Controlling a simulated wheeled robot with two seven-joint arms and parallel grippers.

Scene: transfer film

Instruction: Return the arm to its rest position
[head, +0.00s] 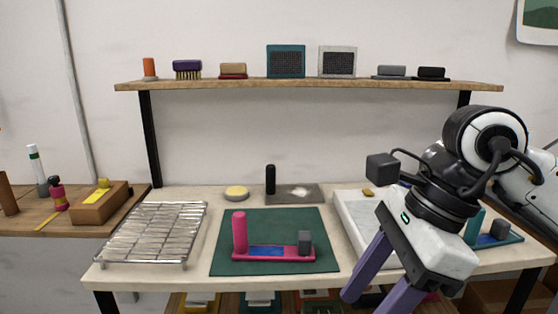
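My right arm comes in from the right edge and reaches over the right part of the table. Its gripper (374,298) points down and to the left, with two purple fingers spread apart and nothing visible between them. The tips are near the bottom of the view, in front of a white tray (352,222) that the arm partly hides. My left arm and gripper are not in view.
A green mat (225,245) holds a pink fixture (270,257) with a blue film patch. A wire rack (150,235) stands left. A teal fixture (508,238) is partly hidden behind my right arm. A wall shelf (300,85) carries several blocks and a brush.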

